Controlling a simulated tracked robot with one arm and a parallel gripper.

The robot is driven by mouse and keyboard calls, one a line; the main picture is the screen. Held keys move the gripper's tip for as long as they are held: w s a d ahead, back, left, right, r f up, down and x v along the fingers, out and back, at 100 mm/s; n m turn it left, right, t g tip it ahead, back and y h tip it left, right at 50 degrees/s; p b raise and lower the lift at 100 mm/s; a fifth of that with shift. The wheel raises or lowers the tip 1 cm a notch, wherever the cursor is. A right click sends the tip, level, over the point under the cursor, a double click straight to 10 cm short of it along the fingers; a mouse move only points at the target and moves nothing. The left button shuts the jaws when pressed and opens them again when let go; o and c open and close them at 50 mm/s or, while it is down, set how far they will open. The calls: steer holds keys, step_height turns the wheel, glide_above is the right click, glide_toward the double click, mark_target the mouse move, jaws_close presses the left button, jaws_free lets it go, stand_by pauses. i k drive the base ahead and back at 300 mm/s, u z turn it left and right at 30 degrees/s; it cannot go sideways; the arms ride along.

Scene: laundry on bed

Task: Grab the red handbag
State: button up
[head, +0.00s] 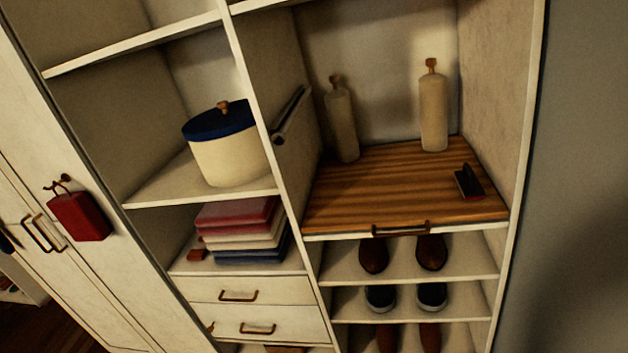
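The red handbag (80,216) hangs by its handle from a small hook on the pale wardrobe door (75,280) at the left. It hangs beside a brass door handle (36,234). Its front and one side show, and nothing covers it. My gripper does not show in the head view, so I cannot see its fingers.
An open shelf unit fills the middle, with a blue-lidded pot (228,152), folded cloths (238,232), two bottles and several shoes. A dark bar (290,115) sits against the divider. Wooden floor (40,328) shows at lower left; a grey wall (585,180) is at right.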

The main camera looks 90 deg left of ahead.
mark_target(77, 212)
steer(key=u, duration=0.95)
steer(key=i, duration=0.1)
steer(key=u, duration=2.65)
steer(key=k, duration=0.4)
steer(key=u, duration=0.25)
steer(key=i, duration=0.4)
steer(key=u, duration=0.35)
